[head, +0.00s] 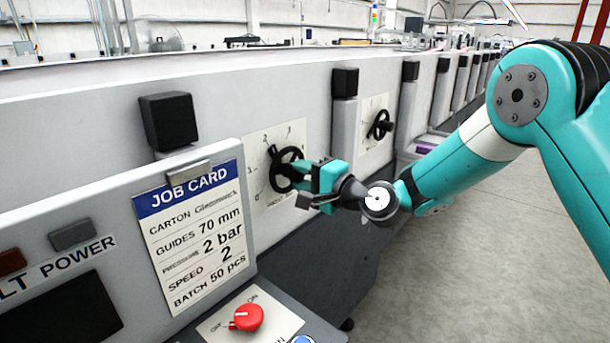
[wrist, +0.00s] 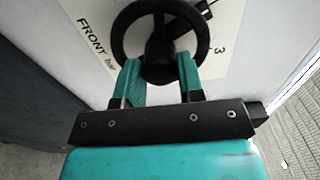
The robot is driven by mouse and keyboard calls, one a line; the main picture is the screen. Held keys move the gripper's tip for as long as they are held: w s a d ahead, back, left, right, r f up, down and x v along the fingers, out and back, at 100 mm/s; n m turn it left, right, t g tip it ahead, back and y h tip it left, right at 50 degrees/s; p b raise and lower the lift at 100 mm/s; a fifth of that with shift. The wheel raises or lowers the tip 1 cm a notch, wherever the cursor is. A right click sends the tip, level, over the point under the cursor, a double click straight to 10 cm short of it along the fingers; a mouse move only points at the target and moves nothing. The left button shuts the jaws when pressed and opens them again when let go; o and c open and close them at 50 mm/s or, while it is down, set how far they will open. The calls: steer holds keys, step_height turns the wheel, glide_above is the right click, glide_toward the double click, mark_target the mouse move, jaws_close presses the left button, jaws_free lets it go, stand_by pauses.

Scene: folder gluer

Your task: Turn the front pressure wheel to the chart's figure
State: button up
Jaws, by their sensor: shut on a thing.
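The front pressure wheel (head: 274,165) is a black handwheel on a white dial plate (head: 258,142) on the machine's side. In the wrist view the wheel (wrist: 118,42) fills the top middle, with "FRONT", "bar" and a figure 3 on the plate around it. My teal gripper (head: 297,174) faces the wheel. In the wrist view its two fingers (wrist: 158,70) are shut on the wheel, around its hub area and lower rim. The wheel's exact reading cannot be told. The job card (head: 198,240) at left lists pressure 2 bar.
A second black wheel (head: 380,125) sits on a plate farther along the machine. A red knob (head: 247,317) with ON and OFF marks is on the near panel. Black boxes (head: 168,120) stick out above the wheels. Grey floor (head: 470,260) lies open at right.

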steer(key=shift+s+a, duration=0.1)
steer(key=o, duration=0.9)
steer(key=shift+d, duration=0.25)
steer(key=b+v, duration=0.7)
steer(key=v, duration=1)
steer(key=shift+s, duration=0.1)
